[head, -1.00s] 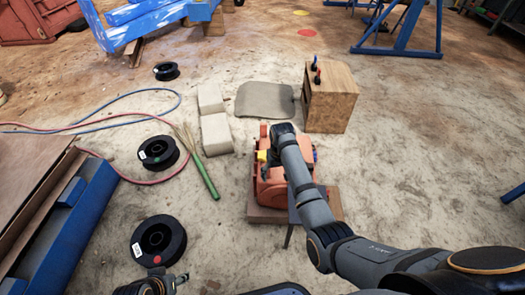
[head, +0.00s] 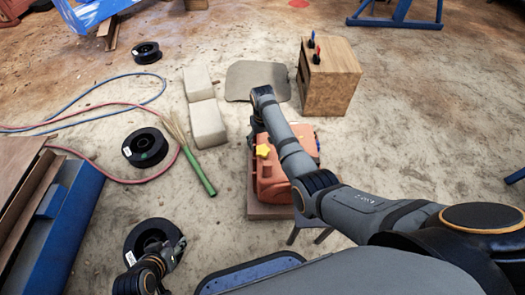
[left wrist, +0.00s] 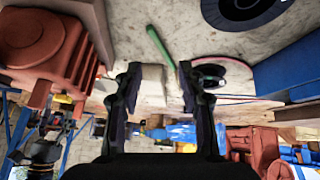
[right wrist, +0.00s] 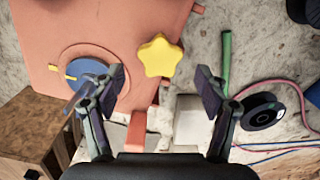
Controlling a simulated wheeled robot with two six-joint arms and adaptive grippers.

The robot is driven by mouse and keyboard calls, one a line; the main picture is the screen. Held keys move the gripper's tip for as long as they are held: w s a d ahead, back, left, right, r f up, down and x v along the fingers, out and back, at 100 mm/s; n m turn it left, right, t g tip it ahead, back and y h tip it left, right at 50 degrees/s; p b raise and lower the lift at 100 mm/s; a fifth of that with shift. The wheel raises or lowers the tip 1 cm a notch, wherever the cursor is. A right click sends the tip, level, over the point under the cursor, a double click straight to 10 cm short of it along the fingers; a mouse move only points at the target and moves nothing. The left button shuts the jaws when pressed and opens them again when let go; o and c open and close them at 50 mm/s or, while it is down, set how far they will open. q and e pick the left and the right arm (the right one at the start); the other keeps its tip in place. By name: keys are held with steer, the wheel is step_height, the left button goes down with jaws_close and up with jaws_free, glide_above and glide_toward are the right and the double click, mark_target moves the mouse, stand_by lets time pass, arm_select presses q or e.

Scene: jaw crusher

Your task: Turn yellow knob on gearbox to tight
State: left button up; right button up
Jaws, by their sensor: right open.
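The orange gearbox (head: 270,182) stands on a low brown base on the floor. Its yellow star-shaped knob (head: 263,151) shows just left of my right forearm; it also shows in the right wrist view (right wrist: 159,57). My right gripper (right wrist: 161,82) is open and empty. In that view the knob appears between and beyond its fingertips, with no visible contact. In the head view my right gripper is mostly hidden by its arm. My left gripper (left wrist: 160,74) is open and empty, low near a black spool, left of the gearbox (left wrist: 65,55).
A blue round part with a yellow mark (right wrist: 88,75) sits on the gearbox. A wooden box with levers (head: 328,80) stands behind. Pale blocks (head: 206,124), a green-handled broom (head: 198,172), black spools (head: 145,147) and hoses lie left. Floor at right is clear.

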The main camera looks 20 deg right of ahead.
mark_target(263, 150)
step_height(263, 150, down, 2)
steer(key=shift+f+b, duration=0.15)
steer(key=shift+b, duration=0.5)
step_height(263, 150, down, 2)
steer(key=shift+b, duration=0.5)
arm_select(q)
steer(key=w+r+t, duration=0.5)
steer(key=w+r, duration=0.2)
steer(key=r, duration=0.3)
steer(key=w+a+r+t, duration=0.1)
steer(key=w+r+t, duration=0.4)
steer(key=r, duration=0.5)
steer(key=shift+w+a+t, duration=0.2)
steer(key=shift+w+t, duration=0.2)
steer(key=shift+w, duration=0.8)
arm_select(e)
steer(key=shift+c, duration=0.3)
